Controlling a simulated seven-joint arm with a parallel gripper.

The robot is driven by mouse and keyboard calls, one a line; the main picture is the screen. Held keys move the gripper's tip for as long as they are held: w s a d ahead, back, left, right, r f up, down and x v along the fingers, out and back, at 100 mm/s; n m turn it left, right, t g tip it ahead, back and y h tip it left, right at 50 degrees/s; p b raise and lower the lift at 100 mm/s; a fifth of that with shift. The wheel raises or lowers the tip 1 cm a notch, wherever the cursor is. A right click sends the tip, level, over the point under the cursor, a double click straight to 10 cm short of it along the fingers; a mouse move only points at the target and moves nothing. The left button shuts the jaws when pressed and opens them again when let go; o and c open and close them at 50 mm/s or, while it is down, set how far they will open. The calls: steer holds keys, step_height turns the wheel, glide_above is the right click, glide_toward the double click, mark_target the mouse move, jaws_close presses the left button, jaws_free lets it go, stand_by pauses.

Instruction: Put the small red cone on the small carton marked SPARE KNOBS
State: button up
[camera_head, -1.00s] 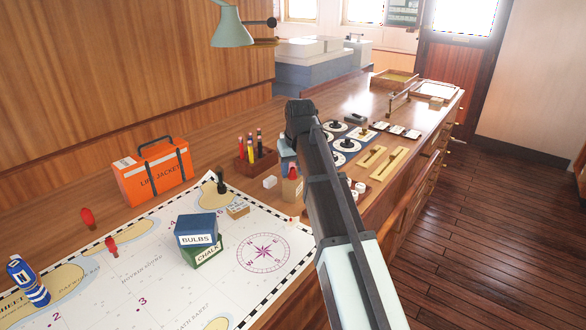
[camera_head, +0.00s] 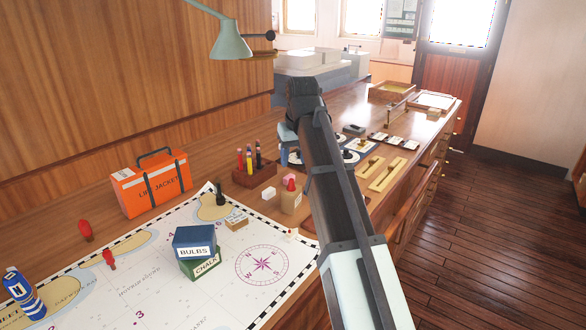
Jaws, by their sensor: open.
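A small red tapered piece (camera_head: 291,183), which looks like the cone, stands on top of a tan block-like carton (camera_head: 291,203) just left of my arm. A smaller, lower tan carton (camera_head: 237,222) lies at the chart's upper edge. The print on both is too small to read, so I cannot tell which is marked SPARE KNOBS. My arm reaches up the middle of the view, and its far end is above the counter beyond the cartons. My gripper's fingers are hidden behind the arm.
An orange life jacket case (camera_head: 150,186), a pen holder (camera_head: 254,176) and a white block (camera_head: 268,182) stand behind. A lamp (camera_head: 231,42) overhangs.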

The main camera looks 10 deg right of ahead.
steer(key=shift+v, duration=1.5)
